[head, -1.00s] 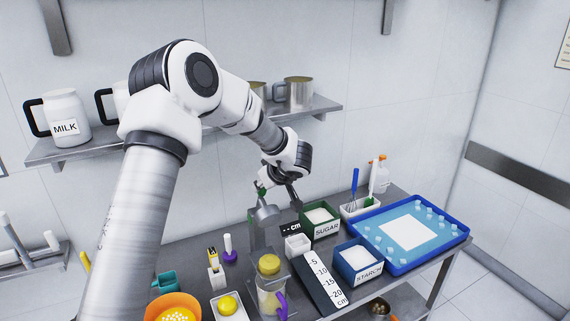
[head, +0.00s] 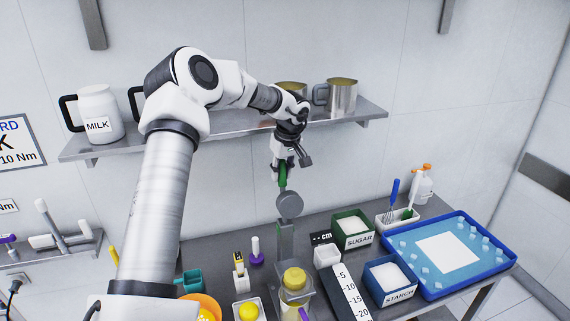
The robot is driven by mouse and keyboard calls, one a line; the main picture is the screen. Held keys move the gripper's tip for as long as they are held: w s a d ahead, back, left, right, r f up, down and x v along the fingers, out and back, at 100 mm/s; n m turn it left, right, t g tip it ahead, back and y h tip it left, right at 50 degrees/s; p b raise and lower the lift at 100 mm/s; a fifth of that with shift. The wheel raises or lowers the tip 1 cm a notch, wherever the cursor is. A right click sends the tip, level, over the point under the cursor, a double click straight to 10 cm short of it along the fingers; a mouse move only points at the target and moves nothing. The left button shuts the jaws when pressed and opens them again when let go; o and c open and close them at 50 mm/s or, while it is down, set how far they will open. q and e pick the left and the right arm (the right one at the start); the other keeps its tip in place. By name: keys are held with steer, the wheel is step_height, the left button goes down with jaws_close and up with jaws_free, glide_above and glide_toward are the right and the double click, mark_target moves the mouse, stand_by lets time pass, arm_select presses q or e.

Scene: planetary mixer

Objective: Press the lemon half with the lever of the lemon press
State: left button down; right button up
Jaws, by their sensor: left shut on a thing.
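The lemon press has a grey upright post (head: 286,243) with a round grey press head (head: 289,205) above it. Its lever ends in a green handle (head: 283,178), which points up. My left gripper (head: 282,168) is shut on this handle, above the press and in front of the wall. The yellow lemon half (head: 294,277) sits dome up at the front of the press, over a clear jug (head: 293,300). The press head is raised and apart from the lemon half. My right gripper is not in view.
Another yellow lemon piece (head: 249,311) lies in a white tray, with an orange bowl (head: 205,303) beside it. The sugar box (head: 352,240), starch box (head: 387,294) and blue tray (head: 500,262) stand to the right. A wall shelf (head: 225,130) with jugs is behind my arm.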

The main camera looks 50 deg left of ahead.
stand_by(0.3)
arm_select(q)
steer(key=c, duration=1.1)
jaws_free()
steer(key=shift+c, duration=0.2)
steer(key=shift+o, duration=1.1)
steer(key=shift+a, duration=0.1)
steer(key=shift+w+a+f, duration=0.1)
steer(key=shift+a+f, duration=0.05)
steer(key=v, duration=1.2)
